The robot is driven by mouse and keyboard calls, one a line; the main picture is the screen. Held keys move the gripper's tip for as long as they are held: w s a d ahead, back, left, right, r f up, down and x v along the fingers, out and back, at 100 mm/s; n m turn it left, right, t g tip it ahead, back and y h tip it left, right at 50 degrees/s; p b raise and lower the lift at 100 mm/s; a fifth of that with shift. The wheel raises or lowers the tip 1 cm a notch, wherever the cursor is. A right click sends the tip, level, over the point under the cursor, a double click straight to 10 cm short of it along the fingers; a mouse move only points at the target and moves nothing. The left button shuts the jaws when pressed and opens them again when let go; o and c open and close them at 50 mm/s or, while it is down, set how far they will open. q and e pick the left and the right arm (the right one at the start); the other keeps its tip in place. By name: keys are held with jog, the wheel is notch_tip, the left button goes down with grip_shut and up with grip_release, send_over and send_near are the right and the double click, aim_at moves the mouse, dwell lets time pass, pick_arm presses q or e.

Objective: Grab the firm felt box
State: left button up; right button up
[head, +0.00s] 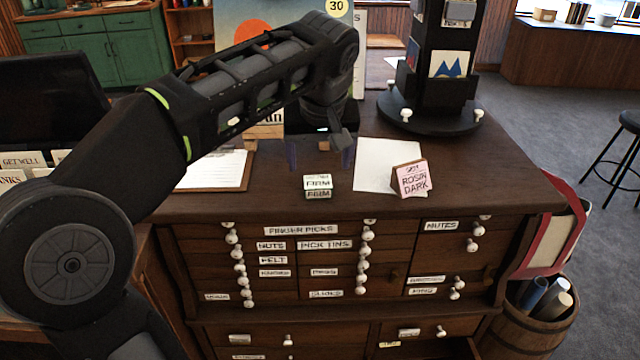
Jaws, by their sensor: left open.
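A small pale box with a dark lettered front reading FIRM (318,187) sits on the wooden cabinet top near its front edge. My left gripper (320,154) is above and behind the box in the picture. Its two fingers are spread apart, with nothing visible between them but a small brown thing behind. The box appears clear of the fingers. My left arm hides part of the counter and the things behind it. My right gripper is not in view.
A pink ROSIN DARK block (411,179) stands to the right of the box, by a white sheet (382,165). A clipboard with paper (217,170) lies to the left. A dark rotating card stand (430,112) is at the back right.

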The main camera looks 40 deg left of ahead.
aim_at(318, 181)
pick_arm(q)
jog(key=shift+x, duration=1.35)
jog(key=p+x, duration=0.1)
jog(key=x, duration=0.4)
jog(key=shift+a+f, duration=0.1)
jog(key=shift+c, duration=0.2)
jog(key=c, duration=1.4)
